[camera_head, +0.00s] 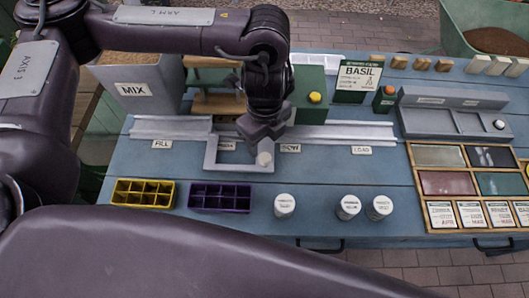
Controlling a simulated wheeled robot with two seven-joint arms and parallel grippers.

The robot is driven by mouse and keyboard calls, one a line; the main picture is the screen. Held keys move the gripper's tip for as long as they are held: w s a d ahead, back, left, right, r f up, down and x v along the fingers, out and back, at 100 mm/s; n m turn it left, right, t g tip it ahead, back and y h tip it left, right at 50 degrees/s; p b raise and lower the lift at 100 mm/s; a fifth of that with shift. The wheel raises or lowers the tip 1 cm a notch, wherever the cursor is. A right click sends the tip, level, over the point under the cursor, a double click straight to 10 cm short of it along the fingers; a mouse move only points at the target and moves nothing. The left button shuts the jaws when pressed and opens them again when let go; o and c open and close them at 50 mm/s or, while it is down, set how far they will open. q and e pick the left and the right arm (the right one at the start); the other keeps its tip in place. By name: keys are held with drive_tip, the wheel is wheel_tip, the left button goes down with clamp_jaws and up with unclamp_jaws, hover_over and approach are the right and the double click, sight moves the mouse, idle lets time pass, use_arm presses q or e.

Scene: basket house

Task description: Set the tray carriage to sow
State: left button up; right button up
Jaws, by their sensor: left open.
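The tray carriage (211,152) is a light grey, open-fronted frame on the pale rail (340,131) that crosses the table. It stands at the second label (227,146), between FILL (161,144) and SOW (290,148); LOAD (361,150) is farther right. A pale round knob (264,159) sits at its right front. My left gripper (262,140) is open, pointing down over the right side of the carriage, just behind the knob. The picture does not show clearly whether it touches. The gripper hides part of the carriage and rail. My right gripper is out of view.
A yellow cell tray (143,193) and a purple one (220,198) lie in front. White-lidded jars (285,205) stand to their right. The MIX bin (133,88), a green box (308,95) and the BASIL packet (358,80) are behind the rail. The rail right of the gripper looks clear.

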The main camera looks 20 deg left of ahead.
sight(265, 157)
use_arm(q)
wheel_tip(265, 157, down, 7)
drive_tip(key=shift+f+b, duration=0.1)
drive_tip(key=shift+b, duration=0.3)
drive_tip(key=shift+c, duration=0.2)
